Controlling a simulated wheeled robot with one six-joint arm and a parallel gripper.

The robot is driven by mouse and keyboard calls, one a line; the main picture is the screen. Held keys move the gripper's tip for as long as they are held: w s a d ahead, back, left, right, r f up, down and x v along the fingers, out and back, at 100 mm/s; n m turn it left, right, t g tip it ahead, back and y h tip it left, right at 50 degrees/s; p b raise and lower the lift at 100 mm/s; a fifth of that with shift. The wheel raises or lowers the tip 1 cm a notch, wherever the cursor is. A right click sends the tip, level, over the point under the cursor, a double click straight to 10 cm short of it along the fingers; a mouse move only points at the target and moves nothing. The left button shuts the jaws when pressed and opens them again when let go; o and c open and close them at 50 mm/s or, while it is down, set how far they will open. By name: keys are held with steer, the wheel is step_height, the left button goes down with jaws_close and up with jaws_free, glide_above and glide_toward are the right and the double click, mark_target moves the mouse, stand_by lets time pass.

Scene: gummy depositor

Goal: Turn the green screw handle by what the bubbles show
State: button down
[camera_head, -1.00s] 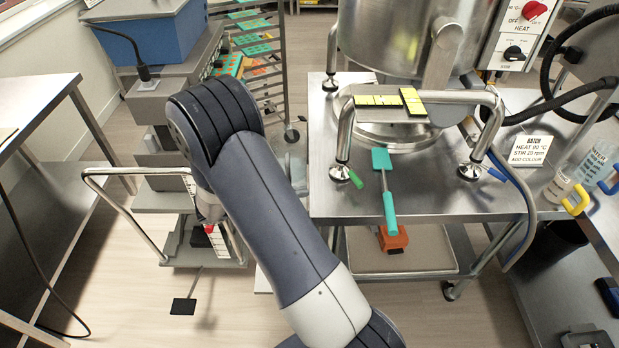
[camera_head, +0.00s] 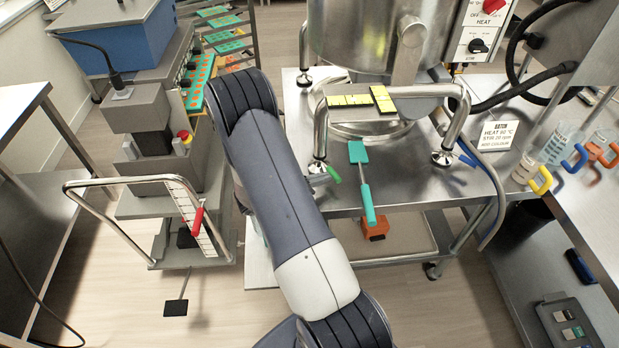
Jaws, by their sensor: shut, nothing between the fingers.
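The green screw handle (camera_head: 333,174) sticks out at the left front foot of the steel stand under the kettle. A blue handle (camera_head: 467,160) sits at the right front foot. Two yellow bubble levels lie on the stand's cross plate: one runs left to right (camera_head: 350,101), the other front to back (camera_head: 381,98). Their bubbles are too small to read. My arm rises in the middle of the view, its elbow left of the stand. My gripper does not show; the arm hides that area.
A teal spatula (camera_head: 360,155) lies on the steel table just right of the green handle, its grip over the front edge. Jugs (camera_head: 560,150) stand at the right. An orange block (camera_head: 375,230) is below the table.

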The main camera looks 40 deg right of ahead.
steer(key=shift+s+d+f, duration=0.1)
steer(key=shift+d, duration=0.15)
steer(key=shift+s+d+f+b, duration=0.2)
steer(key=shift+d+b, duration=0.2)
steer(key=shift+b, duration=0.45)
steer(key=shift+s+d+r+b, duration=0.15)
steer(key=shift+s+d+b, duration=0.2)
steer(key=shift+d+b, duration=0.35)
steer(key=shift+r, duration=0.1)
steer(key=shift+a, duration=0.1)
steer(key=shift+a, duration=0.15)
steer(key=s+a+r+b, duration=0.2)
steer(key=a, duration=1.1)
steer(key=shift+r, duration=0.35)
